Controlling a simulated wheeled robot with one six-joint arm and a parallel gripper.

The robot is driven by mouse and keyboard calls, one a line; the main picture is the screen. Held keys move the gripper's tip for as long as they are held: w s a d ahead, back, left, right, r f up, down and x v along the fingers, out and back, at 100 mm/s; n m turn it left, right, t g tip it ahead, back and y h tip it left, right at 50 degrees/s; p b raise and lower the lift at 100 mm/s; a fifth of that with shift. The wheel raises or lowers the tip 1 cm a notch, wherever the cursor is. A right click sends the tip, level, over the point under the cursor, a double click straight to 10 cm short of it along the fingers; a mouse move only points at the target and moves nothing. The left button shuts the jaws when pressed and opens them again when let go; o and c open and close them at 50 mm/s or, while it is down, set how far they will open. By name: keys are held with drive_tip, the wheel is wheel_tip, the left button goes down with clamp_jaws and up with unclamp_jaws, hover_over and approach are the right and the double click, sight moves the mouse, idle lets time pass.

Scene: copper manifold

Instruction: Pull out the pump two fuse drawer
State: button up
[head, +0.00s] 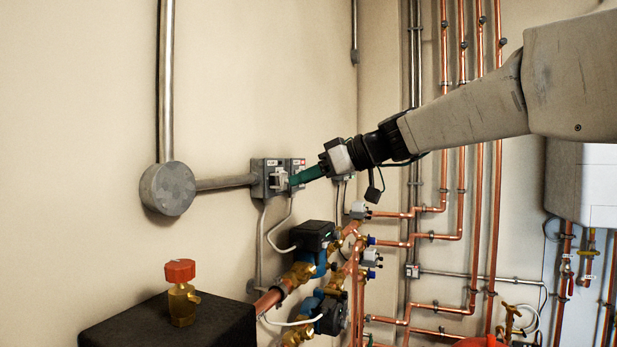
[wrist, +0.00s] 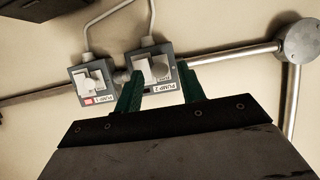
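Two small grey fuse boxes are mounted on the wall. The larger-looking box in the wrist view (wrist: 178,71) has a pale drawer front (wrist: 157,68) and a white label that seems to read PUMP 2, upside down. The other box (wrist: 77,75) has a pale front and a red label. In the head view the boxes show side by side, the left one (head: 259,181) with a white label. My gripper (wrist: 160,90) is open and empty, its green fingers spread either side of the labelled box's lower part. Contact cannot be told. In the head view its fingertips (head: 293,182) are close to the boxes.
A metal conduit (head: 225,182) runs from a round junction box (head: 168,189) to the fuse boxes. Pumps (head: 313,236) and copper pipes (head: 480,150) stand below and to the right. A black block (head: 165,325) with a red-capped valve (head: 180,272) is in front.

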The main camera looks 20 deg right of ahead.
drive_tip(key=v, duration=0.7)
drive_tip(key=shift+s+d, duration=0.25)
drive_tip(key=shift+r, duration=0.1)
idle(0.4)
drive_tip(key=s+f+m+g+h, duration=0.2)
drive_tip(key=s+f+m, duration=0.25)
drive_tip(key=f, duration=0.45)
drive_tip(key=s+f+m+g+h, duration=0.2)
drive_tip(key=s+f+m+g, duration=0.15)
drive_tip(key=s+f, duration=0.35)
drive_tip(key=s+f+m+g+h, duration=0.1)
drive_tip(key=s+f+h, duration=0.5)
drive_tip(key=s+f, duration=0.9)
drive_tip(key=s+g, duration=0.1)
drive_tip(key=s, duration=0.2)
drive_tip(key=shift+f+m, duration=0.3)
